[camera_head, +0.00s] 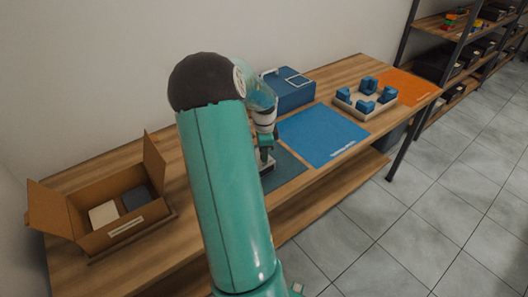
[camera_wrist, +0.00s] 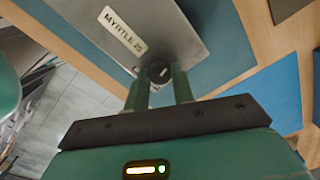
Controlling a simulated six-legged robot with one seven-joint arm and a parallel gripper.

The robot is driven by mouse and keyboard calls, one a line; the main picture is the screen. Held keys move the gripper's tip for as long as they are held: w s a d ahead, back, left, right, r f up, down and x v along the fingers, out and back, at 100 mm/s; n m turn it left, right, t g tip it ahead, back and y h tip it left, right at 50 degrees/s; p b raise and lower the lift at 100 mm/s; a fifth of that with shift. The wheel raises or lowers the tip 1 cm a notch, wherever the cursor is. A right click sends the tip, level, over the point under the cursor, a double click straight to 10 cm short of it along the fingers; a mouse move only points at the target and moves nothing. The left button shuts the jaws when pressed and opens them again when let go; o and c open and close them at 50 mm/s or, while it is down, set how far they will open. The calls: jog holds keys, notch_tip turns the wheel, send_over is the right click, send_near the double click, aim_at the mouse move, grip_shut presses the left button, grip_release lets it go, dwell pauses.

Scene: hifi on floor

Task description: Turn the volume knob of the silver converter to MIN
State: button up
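The silver converter (camera_wrist: 135,38) fills the upper part of the wrist view, with a white label reading "MYRTLE 25". Its round black knob (camera_wrist: 159,72) is on the edge facing my gripper and has a light pointer line. The MIN mark cannot be read. My gripper (camera_wrist: 159,76) has its two green fingers on either side of the knob, very close to it. I cannot tell whether they touch it. In the head view the converter (camera_head: 268,168) shows only in part below my gripper on a dark blue mat; the knob is hidden there.
The wooden bench (camera_head: 222,222) also holds an open cardboard box (camera_head: 98,238) at left, a blue case (camera_head: 289,96) behind, a bright blue mat (camera_head: 322,136), a pale tray with blue blocks (camera_head: 352,110) and an orange mat (camera_head: 408,88). Shelves stand at the far right.

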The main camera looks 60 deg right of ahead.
jog(key=shift+n, duration=0.3)
jog(key=n, duration=0.9)
jog(key=shift+n, duration=0.4)
jog(key=n, duration=1)
jog(key=shift+n, duration=0.4)
jog(key=o, duration=1)
